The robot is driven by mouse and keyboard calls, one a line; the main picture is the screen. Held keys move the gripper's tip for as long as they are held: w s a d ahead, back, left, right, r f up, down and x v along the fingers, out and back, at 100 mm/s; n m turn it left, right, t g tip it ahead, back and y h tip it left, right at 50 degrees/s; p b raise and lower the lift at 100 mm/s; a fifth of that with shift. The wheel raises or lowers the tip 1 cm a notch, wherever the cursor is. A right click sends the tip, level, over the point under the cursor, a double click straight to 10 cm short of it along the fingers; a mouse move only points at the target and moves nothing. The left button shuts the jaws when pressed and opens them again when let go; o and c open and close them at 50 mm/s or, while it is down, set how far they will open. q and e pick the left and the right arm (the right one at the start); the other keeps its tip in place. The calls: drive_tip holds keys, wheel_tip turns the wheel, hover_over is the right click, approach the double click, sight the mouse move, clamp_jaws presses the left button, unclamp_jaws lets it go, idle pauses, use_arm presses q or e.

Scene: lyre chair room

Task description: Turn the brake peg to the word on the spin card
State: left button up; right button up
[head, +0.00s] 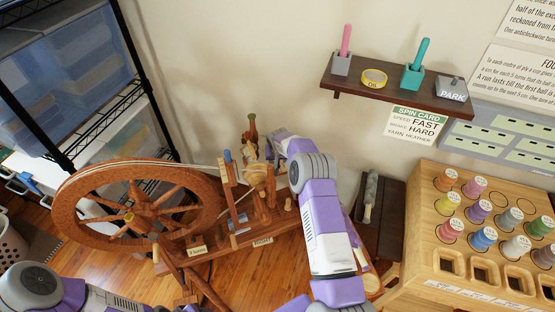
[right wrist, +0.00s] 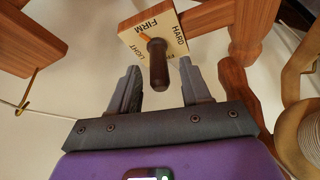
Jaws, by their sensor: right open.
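The spin card (head: 417,123) on the wall reads speed FAST, brake HARD, yarn HEATHER. In the right wrist view the brake peg (right wrist: 158,65) is a dark brown round-ended peg standing out from a square cream dial plate (right wrist: 133,45). LIGHT, FIRM and HARD are readable on the plate; a fourth word is partly hidden. An orange pointer mark (right wrist: 146,37) at the peg's base lies toward FIRM. My right gripper (right wrist: 160,78) is open, its fingers either side of the peg's end with gaps; I see no contact. In the head view my right arm hides the peg. My left gripper is out of view.
The spinning wheel (head: 62,208) stands left of my right arm. A wooden shelf (head: 350,92) holds cups, tape and a PARK block. A wooden rack (head: 418,215) of coloured spools stands right. Wooden posts (right wrist: 245,35) flank the dial closely.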

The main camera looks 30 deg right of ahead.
drive_tip(key=shift+p+v, duration=0.65)
drive_tip(key=shift+v, duration=2)
